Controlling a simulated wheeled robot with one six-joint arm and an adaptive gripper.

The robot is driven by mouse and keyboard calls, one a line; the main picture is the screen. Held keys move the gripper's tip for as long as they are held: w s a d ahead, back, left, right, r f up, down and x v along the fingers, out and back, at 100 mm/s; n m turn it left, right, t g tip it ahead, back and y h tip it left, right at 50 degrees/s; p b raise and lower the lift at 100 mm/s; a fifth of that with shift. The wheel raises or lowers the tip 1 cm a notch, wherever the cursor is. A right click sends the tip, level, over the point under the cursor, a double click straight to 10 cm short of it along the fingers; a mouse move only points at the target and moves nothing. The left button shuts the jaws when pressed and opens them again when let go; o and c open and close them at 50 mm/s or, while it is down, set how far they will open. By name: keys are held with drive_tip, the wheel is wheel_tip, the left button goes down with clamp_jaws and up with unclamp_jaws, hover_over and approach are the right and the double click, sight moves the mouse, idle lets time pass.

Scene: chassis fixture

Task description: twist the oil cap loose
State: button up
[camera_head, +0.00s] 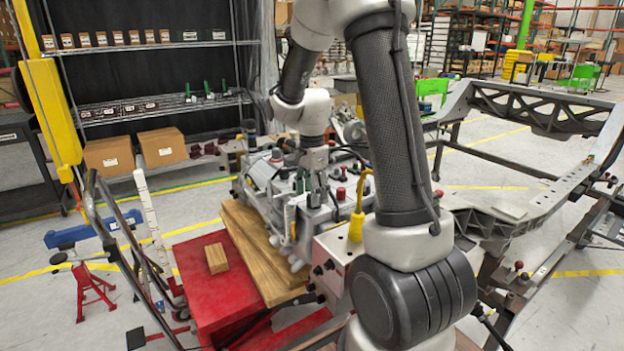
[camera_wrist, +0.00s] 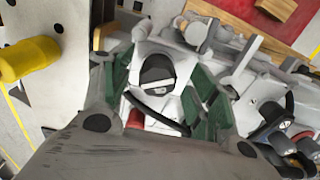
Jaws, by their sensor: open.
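In the wrist view, a dark round cap with a raised grip bar, which looks like the oil cap (camera_wrist: 157,72), sits in a pale grey housing on the engine. My gripper (camera_wrist: 158,88) is open, its green-padded fingers on either side of the cap with visible gaps. I cannot tell how high the fingertips are above it. In the head view, my gripper (camera_head: 318,196) points down over the grey engine (camera_head: 262,172); the cap cannot be made out there, behind the gripper and engine parts.
The engine rests on wooden boards (camera_head: 250,250) on a red stand (camera_head: 196,278). A small wooden block (camera_head: 216,258) lies on the stand. A yellow fitting (camera_head: 357,222) rises from a pale box beside the engine. A metal chassis frame (camera_head: 520,215) stands to the right. Hoses and knobs crowd the engine.

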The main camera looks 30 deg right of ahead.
drive_tip(key=shift+f, duration=0.9)
drive_tip(key=c, duration=1.2)
drive_tip(key=n, duration=0.4)
drive_tip(key=shift+s, duration=0.15)
drive_tip(key=shift+n, duration=0.9)
drive_tip(key=shift+s+f+n, duration=0.1)
drive_tip(key=shift+s+n, duration=0.05)
drive_tip(key=shift+n, duration=0.95)
drive_tip(key=n, duration=0.4)
drive_tip(key=shift+s+d, duration=0.1)
drive_tip(key=shift+d, duration=0.05)
